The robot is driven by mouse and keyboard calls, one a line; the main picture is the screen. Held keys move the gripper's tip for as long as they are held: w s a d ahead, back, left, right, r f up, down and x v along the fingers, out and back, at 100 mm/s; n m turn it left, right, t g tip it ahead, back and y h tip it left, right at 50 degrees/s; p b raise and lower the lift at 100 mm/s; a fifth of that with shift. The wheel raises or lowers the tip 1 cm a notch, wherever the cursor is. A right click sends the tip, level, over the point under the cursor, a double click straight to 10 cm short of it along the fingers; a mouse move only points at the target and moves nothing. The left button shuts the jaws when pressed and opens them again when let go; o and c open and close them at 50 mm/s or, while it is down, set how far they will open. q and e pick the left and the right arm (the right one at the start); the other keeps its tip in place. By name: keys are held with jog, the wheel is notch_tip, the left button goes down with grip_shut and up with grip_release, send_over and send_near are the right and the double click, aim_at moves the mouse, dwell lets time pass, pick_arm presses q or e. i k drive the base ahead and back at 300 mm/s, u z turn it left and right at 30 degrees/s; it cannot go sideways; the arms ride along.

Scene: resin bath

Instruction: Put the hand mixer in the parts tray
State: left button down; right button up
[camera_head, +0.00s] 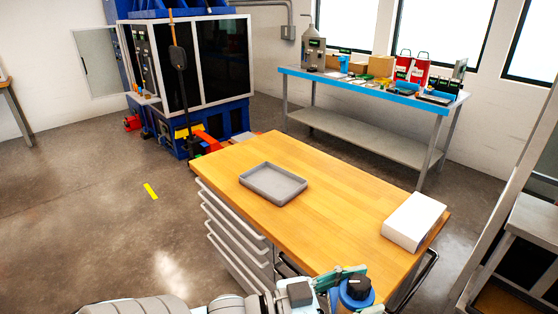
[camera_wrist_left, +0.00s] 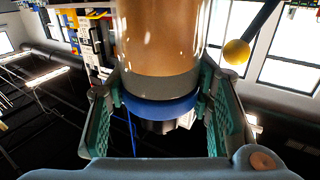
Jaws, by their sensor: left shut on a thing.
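The grey parts tray (camera_head: 273,196) lies flat and empty on the wooden top of a drawer cabinet. My left gripper (camera_head: 345,284) is at the bottom of the head view, in front of the cabinet's near edge. Its teal-padded fingers are shut around the hand mixer (camera_head: 358,294), which shows there as a blue body with a black top. In the left wrist view the mixer (camera_wrist_left: 158,45) is a large shiny tan-looking cylinder with a blue band and a dark end between the fingers. Its full length is hidden. My right gripper is not in view.
The wooden cabinet top (camera_head: 345,206) is clear around the tray. A white box (camera_head: 413,221) lies at its right end. A blue-edged bench (camera_head: 372,90) with several items stands at the back wall, and a blue-framed machine (camera_head: 190,65) stands back left.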

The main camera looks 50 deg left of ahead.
aim_at(273, 184)
jog(key=u, duration=0.05)
jog(key=k, duration=0.25)
jog(key=u, duration=2.15)
jog(key=i, duration=1.25)
jog(key=z, duration=2.15)
